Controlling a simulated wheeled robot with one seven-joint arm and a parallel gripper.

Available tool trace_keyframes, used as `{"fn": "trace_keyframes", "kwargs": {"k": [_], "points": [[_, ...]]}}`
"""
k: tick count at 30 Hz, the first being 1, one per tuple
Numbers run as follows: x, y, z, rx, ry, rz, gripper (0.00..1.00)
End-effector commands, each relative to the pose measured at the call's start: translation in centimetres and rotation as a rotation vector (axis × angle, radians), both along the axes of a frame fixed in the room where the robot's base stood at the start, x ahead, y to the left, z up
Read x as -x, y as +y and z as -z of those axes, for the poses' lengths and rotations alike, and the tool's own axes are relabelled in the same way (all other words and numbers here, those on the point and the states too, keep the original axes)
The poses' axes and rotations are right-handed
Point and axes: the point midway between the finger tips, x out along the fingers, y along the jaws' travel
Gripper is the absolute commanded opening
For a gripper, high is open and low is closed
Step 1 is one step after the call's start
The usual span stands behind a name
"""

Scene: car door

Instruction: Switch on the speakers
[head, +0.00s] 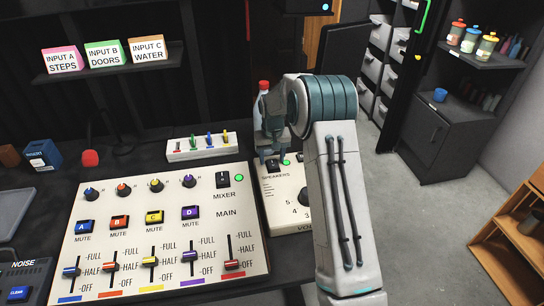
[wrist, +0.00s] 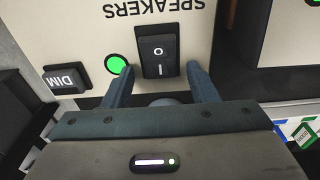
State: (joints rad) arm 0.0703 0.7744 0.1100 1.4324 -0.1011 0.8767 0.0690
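The speakers panel (head: 278,196) is a white box right of the mixer board, partly hidden by my arm in the head view. In the wrist view its SPEAKERS label (wrist: 157,7) is upside down. Below the label is a black rocker switch (wrist: 158,57) marked O and I; I cannot tell which side is pressed. A round green light (wrist: 116,64) beside the switch is lit. My gripper (wrist: 160,70) is open, with one fingertip on each side of the switch; contact is unclear. In the head view my gripper (head: 272,158) points down over the panel's far end.
The mixer board (head: 150,225) with knobs, mute buttons and sliders lies to the left. A DIM button (wrist: 65,79) is near the green light.

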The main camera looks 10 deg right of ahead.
Motion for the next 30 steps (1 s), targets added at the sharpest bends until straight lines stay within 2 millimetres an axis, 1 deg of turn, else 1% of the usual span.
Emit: {"fn": "trace_keyframes", "kwargs": {"k": [6,8,10,14,21,24,27,30], "points": [[0.0,0.0,-0.2,0.0,-0.001,0.0,0.53],[0.0,0.0,-0.6,0.0,-0.001,0.0,0.53],[0.0,0.0,-1.4,0.0,-0.003,0.0,0.53],[0.1,0.0,-4.0,0.0,-0.006,0.0,0.53],[0.5,0.0,-9.6,0.0,-0.004,0.0,0.53],[0.7,0.0,-11.4,0.0,-0.004,0.0,0.53],[0.8,0.0,-12.7,0.0,-0.002,0.0,0.53],[0.8,0.0,-13.4,0.0,-0.001,0.0,0.53]]}}
